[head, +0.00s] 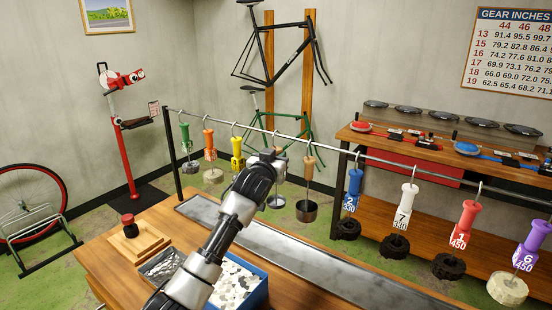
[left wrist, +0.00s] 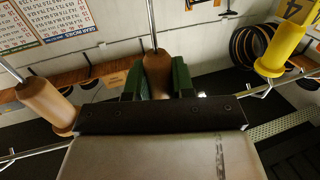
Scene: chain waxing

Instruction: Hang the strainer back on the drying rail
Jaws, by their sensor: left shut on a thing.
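My left gripper (head: 270,154) reaches up to the drying rail (head: 385,160). It is shut on the wooden handle of a utensil, which I take to be the strainer. A round metal bowl (head: 276,201) shows below the gripper. In the left wrist view the strainer's handle (left wrist: 158,70) stands between the green fingers (left wrist: 158,84), with a thin metal rod rising from its top. A hook shows at the rail just above the gripper; I cannot tell whether it bears on the rail. My right gripper is not in view.
Below are a metal strip (head: 300,255), a blue tray (head: 262,292) and a wooden block (head: 140,242) on the bench.

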